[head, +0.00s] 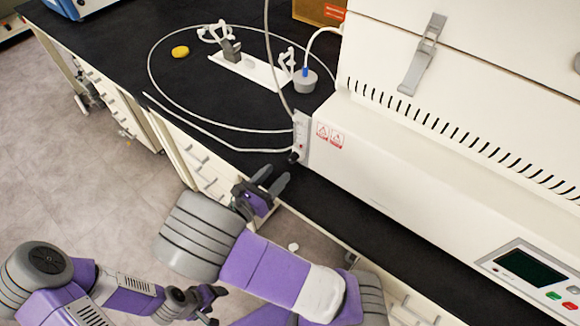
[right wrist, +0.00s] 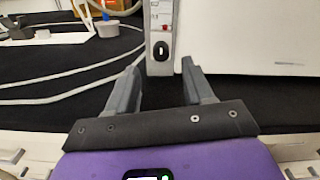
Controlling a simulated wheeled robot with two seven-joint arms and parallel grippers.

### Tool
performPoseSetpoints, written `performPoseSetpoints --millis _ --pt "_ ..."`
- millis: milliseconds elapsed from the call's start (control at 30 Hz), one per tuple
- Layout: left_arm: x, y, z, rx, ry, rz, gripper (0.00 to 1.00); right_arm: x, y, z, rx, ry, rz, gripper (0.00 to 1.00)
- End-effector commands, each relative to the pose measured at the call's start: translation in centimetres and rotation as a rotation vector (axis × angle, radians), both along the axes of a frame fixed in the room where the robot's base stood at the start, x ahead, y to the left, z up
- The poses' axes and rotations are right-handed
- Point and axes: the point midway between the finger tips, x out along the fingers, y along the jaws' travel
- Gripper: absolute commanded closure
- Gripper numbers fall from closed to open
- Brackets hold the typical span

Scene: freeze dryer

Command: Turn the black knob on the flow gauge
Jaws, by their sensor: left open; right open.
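The flow gauge (head: 301,132) is a narrow pale panel at the left end of the white machine's lower housing. Its black knob (head: 293,157) sits at the gauge's lower end. In the right wrist view the knob (right wrist: 161,50) is a dark oval with a light mark, low on the gauge (right wrist: 161,15). My right gripper (head: 271,178) is open and empty, just short of the knob and pointed at it. In the right wrist view the knob shows between and beyond the two fingers (right wrist: 160,75), apart from them. My left gripper (head: 214,305) is open and empty, low over the floor.
The white freeze dryer (head: 420,170) fills the right side, with a control panel (head: 530,270). A pale hose (head: 152,75) loops across the black bench top (head: 120,50). A yellow object (head: 180,52) and a white stand (head: 250,70) lie further back. Bench space left of the gauge is mostly clear.

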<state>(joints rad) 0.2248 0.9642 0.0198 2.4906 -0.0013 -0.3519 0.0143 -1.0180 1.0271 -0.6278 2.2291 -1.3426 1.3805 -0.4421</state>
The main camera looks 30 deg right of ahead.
Motion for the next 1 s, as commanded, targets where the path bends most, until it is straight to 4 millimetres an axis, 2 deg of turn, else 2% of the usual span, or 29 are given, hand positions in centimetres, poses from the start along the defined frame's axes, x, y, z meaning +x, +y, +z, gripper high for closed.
performPoseSetpoints --millis 100,300,467,700,1000 --pt "0.0 0.0 -0.7 0.0 0.0 0.0 0.35 0.7 -2.0 -0.2 0.003 -0.001 -0.005 0.48" --pt "0.0 0.0 -1.4 0.0 0.0 0.0 0.35 1.7 -4.5 -0.2 0.005 0.0 -0.005 0.48" --pt "0.0 0.0 -1.5 0.0 0.0 0.0 0.35 2.0 -5.3 -0.1 0.004 0.001 -0.004 0.48" --pt "0.0 0.0 -1.5 0.0 0.0 0.0 0.35 2.0 -5.3 -0.1 0.005 0.001 -0.003 0.48" --pt "0.0 0.0 -1.5 0.0 0.0 0.0 0.35 2.0 -5.3 -0.1 0.005 0.001 -0.003 0.94"
